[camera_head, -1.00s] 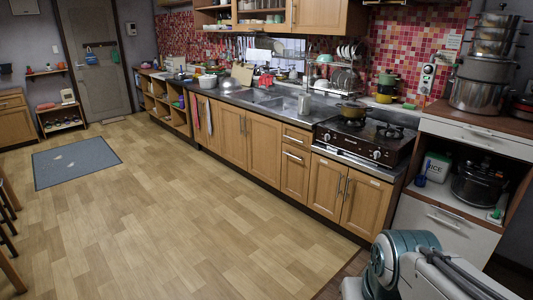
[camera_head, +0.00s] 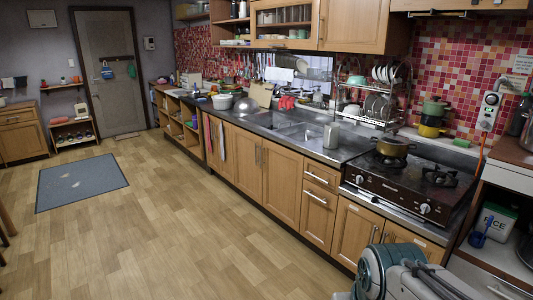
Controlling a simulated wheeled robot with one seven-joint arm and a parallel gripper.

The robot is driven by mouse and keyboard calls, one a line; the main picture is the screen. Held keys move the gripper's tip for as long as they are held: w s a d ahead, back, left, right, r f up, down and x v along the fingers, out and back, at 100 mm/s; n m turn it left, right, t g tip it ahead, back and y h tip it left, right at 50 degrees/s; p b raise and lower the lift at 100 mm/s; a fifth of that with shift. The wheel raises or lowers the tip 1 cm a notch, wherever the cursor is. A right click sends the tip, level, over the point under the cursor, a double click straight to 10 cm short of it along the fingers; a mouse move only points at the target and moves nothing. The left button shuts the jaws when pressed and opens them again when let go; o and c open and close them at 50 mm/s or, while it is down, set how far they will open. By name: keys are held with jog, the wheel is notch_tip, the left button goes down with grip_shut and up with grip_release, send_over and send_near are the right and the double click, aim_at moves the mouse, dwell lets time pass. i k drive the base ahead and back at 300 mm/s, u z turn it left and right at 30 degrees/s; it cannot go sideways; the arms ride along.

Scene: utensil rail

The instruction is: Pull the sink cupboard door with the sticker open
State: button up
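Two wooden sink cupboard doors stand side by side under the sink, a left door (camera_head: 247,162) and a right door (camera_head: 282,184). Both look shut, with upright metal handles (camera_head: 260,156) close together at their meeting edges. I cannot make out a sticker on either door at this size. The steel sink (camera_head: 297,131) is set in the counter above them. My gripper is not in view; only a teal and white part of my own arm shows at the bottom right.
Towels (camera_head: 214,138) hang left of the sink doors. The wooden floor (camera_head: 190,220) before the cupboards is clear. A grey mat (camera_head: 82,182) lies at left.

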aim_at(283, 167)
jog(key=u, duration=0.25)
jog(key=i, duration=4.55)
jog(key=z, duration=0.05)
